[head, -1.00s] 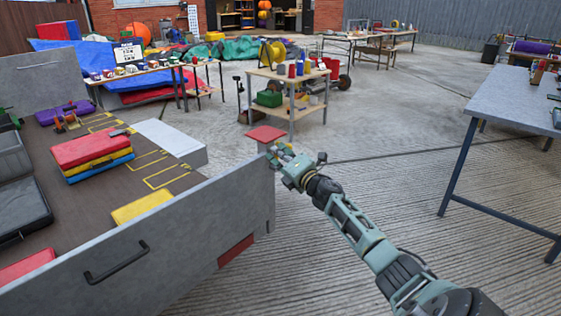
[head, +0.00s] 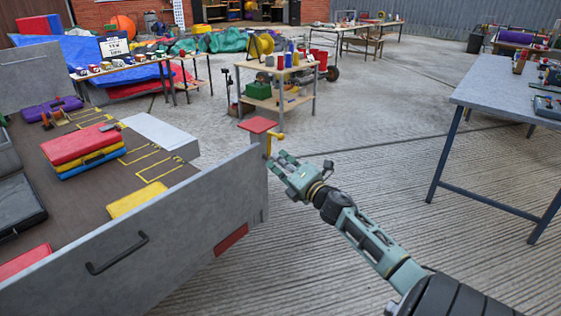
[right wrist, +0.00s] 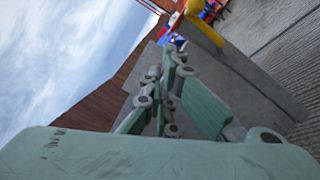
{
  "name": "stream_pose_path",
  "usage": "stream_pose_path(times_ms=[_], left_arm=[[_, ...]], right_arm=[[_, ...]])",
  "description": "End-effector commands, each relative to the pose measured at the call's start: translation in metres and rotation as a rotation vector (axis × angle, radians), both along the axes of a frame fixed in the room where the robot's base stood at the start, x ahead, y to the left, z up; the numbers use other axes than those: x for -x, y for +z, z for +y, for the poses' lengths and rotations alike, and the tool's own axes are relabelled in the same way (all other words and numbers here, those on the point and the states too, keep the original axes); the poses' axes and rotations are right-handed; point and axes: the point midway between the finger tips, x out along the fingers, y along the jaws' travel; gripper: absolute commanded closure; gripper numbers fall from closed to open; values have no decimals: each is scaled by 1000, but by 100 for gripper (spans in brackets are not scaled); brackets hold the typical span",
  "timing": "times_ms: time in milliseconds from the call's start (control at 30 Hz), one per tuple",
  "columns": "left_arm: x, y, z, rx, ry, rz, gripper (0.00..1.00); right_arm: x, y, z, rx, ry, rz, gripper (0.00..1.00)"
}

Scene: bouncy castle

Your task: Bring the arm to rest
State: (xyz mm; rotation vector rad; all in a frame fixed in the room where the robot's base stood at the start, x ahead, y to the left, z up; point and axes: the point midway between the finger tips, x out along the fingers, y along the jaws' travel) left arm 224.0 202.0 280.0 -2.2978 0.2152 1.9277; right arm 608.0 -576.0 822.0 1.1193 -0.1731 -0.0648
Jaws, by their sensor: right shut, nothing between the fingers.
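My right arm reaches in from the lower right in the head view. Its gripper (head: 277,162) is beside the outer corner of the grey trailer wall (head: 190,215), over the concrete. The gripper is shut with nothing between its fingers. In the right wrist view the green fingers (right wrist: 170,95) are close together, with a grey panel behind them. I cannot tell whether the fingers touch the wall. My left gripper is not in view.
A wooden cart (head: 278,100) stands behind, and a grey table (head: 500,98) at right. The concrete between is clear.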

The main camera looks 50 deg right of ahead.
Motion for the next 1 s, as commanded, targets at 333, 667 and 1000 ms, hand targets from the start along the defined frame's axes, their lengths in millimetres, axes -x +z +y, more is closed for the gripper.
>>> stream_pose_path(times_ms=[333, 667, 1000], left_arm=[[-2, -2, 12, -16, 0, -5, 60], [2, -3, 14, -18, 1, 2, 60], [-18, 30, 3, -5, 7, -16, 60]], right_arm=[[9, 0, 1, 0, -1, 0, 100], [9, 0, 2, 0, -1, 0, 100], [21, -42, 34, -228, -70, 42, 100]])
